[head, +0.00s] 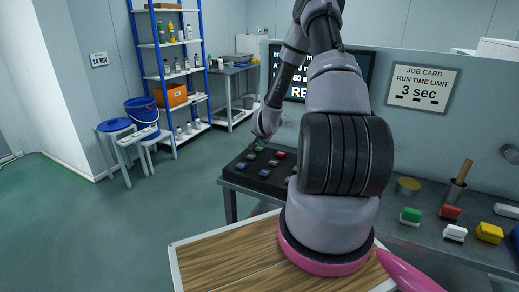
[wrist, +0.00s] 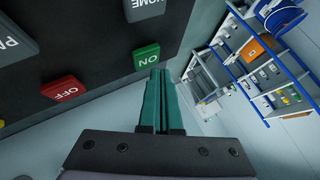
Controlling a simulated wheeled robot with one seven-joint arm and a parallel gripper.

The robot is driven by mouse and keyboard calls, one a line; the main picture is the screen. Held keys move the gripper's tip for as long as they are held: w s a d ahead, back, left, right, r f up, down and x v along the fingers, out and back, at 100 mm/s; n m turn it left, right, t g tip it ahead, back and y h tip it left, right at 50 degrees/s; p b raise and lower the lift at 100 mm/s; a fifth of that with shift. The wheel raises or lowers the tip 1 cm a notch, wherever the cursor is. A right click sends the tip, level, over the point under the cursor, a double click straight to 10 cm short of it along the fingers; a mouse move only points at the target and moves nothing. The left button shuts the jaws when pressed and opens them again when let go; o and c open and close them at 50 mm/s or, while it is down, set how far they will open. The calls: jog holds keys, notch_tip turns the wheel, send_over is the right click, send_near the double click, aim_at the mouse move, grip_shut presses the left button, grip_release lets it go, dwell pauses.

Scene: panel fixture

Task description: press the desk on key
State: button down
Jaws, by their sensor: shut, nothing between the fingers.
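The green ON key (wrist: 146,57) is a raised block on a dark panel in the wrist view. The red OFF key (wrist: 63,89) sits beside it to the left. My gripper (wrist: 161,72) has two teal fingers held together with nothing between them. The fingertips show just right of and below the ON key's edge in the wrist view; I cannot tell whether they touch it. In the head view the dark key box (head: 262,178) stands on the grey bench, with my arm's end over its back part. The fingertips are too small to make out there.
Grey HOME (wrist: 150,8) and partly cut-off PA (wrist: 14,45) keys lie near the ON key. A job card (head: 421,87) reading "3 sec" hangs on the back panel. Coloured blocks (head: 489,232) and a wooden-handled tool (head: 457,184) stand on the bench's right.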

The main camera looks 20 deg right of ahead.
aim_at(259, 149)
jog(key=shift+r, duration=2.55)
jog(key=shift+a+r, duration=0.1)
jog(key=shift+r, duration=0.15)
jog(key=s+a+r+n+y, duration=0.1)
jog(key=s+a+r+n, duration=0.2)
jog(key=r, duration=0.6)
jog(key=s+a+r+y, duration=0.1)
jog(key=s+a+r, duration=0.3)
jog(key=r, duration=0.4)
jog(key=s+a+r+n, duration=0.2)
jog(key=s+a+r, duration=0.15)
jog(key=r, duration=0.55)
jog(key=s+a+r+n+y, duration=0.1)
jog(key=s+a+r, duration=0.1)
jog(key=s, duration=0.6)
jog(key=s+a+r+n+g, duration=0.1)
jog(key=s+a+r, duration=0.1)
jog(key=s+r, duration=0.3)
jog(key=s+a+r+n+y, duration=0.1)
jog(key=s+a+r, duration=0.2)
jog(key=s, duration=0.9)
jog(key=shift+s+r+g+y, duration=0.15)
jog(key=shift+r+g+y, duration=0.15)
jog(key=shift+r, duration=0.25)
